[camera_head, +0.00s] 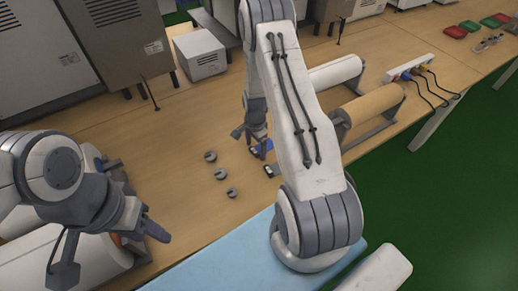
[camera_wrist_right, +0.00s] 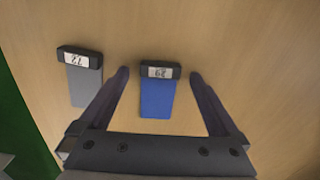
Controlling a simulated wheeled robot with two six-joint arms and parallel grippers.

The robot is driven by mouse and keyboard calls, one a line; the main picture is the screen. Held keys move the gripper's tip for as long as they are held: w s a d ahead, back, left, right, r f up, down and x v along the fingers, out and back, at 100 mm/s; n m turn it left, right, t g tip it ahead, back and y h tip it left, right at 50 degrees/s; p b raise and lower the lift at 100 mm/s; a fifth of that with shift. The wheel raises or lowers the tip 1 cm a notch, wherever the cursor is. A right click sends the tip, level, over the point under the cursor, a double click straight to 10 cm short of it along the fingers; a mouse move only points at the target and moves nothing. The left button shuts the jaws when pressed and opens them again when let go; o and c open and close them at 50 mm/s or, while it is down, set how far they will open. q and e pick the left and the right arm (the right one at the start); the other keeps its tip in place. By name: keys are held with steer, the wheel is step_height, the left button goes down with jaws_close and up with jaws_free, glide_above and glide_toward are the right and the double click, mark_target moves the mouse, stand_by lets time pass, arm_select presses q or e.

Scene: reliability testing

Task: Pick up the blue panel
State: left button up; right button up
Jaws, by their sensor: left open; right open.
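The blue panel (camera_wrist_right: 157,98) lies flat on the wooden table, with a dark clip end bearing a white number label. In the right wrist view it sits between the two spread fingers of my right gripper (camera_wrist_right: 160,85), with a gap on each side. In the head view a bit of the blue panel (camera_head: 264,146) shows beside my right gripper (camera_head: 257,140), partly hidden by it and my right arm. My left gripper (camera_head: 152,222) is empty over the table at the left, by a white roll.
A grey panel (camera_wrist_right: 85,84) with a similar clip lies left of the blue one. Several small grey round parts (camera_head: 221,174) lie on the table (camera_head: 185,215). Rolls (camera_head: 370,104) stand to the right. A grey box (camera_head: 200,54) and cabinets stand behind.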

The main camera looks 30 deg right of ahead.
steer(key=c, duration=1.4)
steer(key=shift+c, duration=0.2)
